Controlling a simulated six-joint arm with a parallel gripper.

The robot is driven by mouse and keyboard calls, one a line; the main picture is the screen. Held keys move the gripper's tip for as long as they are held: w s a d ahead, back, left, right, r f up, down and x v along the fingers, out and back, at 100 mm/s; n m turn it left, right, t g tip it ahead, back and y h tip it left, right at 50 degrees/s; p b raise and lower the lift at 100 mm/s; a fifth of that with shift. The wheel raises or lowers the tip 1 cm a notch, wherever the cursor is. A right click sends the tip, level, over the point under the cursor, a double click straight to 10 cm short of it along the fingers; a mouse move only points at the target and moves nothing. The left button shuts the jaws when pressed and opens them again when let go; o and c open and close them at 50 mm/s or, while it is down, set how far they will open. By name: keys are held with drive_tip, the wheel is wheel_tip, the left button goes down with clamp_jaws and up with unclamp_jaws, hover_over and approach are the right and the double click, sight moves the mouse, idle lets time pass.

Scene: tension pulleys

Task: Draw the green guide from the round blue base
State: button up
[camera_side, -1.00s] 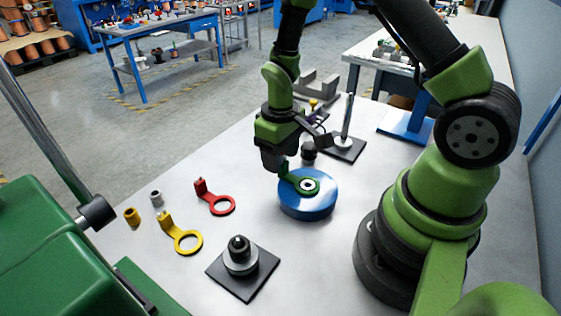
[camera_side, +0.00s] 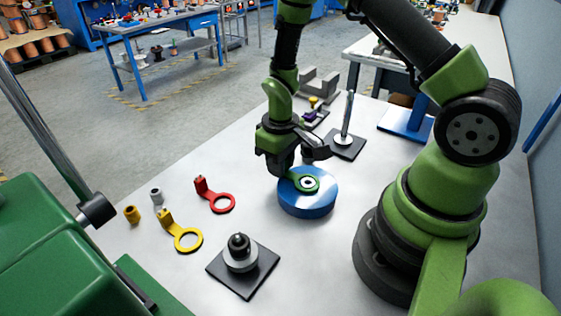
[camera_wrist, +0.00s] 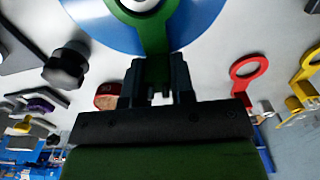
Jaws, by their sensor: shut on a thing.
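The round blue base (camera_side: 306,204) stands on the grey table, and it also shows in the wrist view (camera_wrist: 98,22). The green guide (camera_side: 309,179) has its ring on top of the base, around the light centre post. In the wrist view the guide's handle (camera_wrist: 154,42) runs from the ring to between my jaws. My gripper (camera_wrist: 158,80) is shut on that handle. In the side view my gripper (camera_side: 283,171) is at the left edge of the base, and its fingertips are partly hidden.
A red guide (camera_side: 216,198) and a yellow guide (camera_side: 179,233) lie to the left. A dark square plate with a knobbed post (camera_side: 240,257) stands in front. A tall metal rod on a plate (camera_side: 347,122) stands behind. A green machine (camera_side: 60,250) fills the lower left.

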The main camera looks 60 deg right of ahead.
drive_tip(key=shift+r, duration=1.25)
clamp_jaws()
drive_tip(key=shift+r, duration=1.95)
drive_tip(key=shift+r, duration=0.1)
